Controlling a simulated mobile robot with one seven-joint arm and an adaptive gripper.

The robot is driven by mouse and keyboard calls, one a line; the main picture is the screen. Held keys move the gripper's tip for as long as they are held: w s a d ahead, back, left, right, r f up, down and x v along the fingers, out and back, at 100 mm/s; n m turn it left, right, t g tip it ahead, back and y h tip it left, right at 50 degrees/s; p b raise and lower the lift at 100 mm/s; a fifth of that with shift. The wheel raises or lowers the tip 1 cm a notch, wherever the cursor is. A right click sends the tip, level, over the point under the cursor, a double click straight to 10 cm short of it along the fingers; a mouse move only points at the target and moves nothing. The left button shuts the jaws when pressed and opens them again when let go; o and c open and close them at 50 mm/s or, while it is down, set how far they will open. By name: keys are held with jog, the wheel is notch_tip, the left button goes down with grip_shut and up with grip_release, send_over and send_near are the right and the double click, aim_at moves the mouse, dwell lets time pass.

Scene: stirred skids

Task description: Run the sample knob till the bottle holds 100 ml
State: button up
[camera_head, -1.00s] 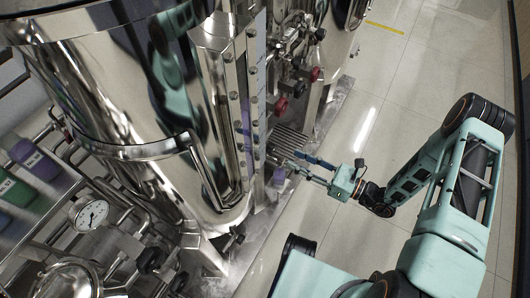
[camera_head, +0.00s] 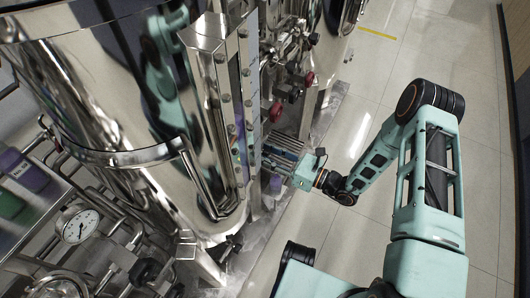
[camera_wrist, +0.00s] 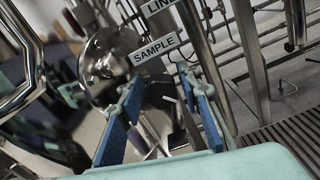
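My gripper (camera_head: 272,157) reaches in low beside the tall steel tank, over a slatted grate. In the wrist view my gripper (camera_wrist: 164,112) is open, its two blue-padded fingers spread apart with no object clearly held between them. A plate lettered SAMPLE (camera_wrist: 157,47) shows just beyond and above the fingertips. A short pale rod (camera_wrist: 168,99) shows between the fingers; I cannot tell whether it belongs to the sample knob. In the head view, red knobs (camera_head: 276,109) sit on the piping above my gripper.
The steel tank (camera_head: 110,120) with its sight column (camera_head: 222,110) stands close left of my gripper. A pressure gauge (camera_head: 80,226) and pipes fill the lower left. The slatted grate (camera_wrist: 285,135) lies at the right in the wrist view. The tiled floor (camera_head: 350,240) is open at right.

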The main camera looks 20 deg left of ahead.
jog(key=shift+c, duration=0.4)
grip_shut()
jog(key=shift+m, duration=0.3)
jog(key=m, duration=0.3)
jog(key=shift+w, duration=0.1)
jog(key=m, duration=0.5)
jog(key=shift+f, duration=0.15)
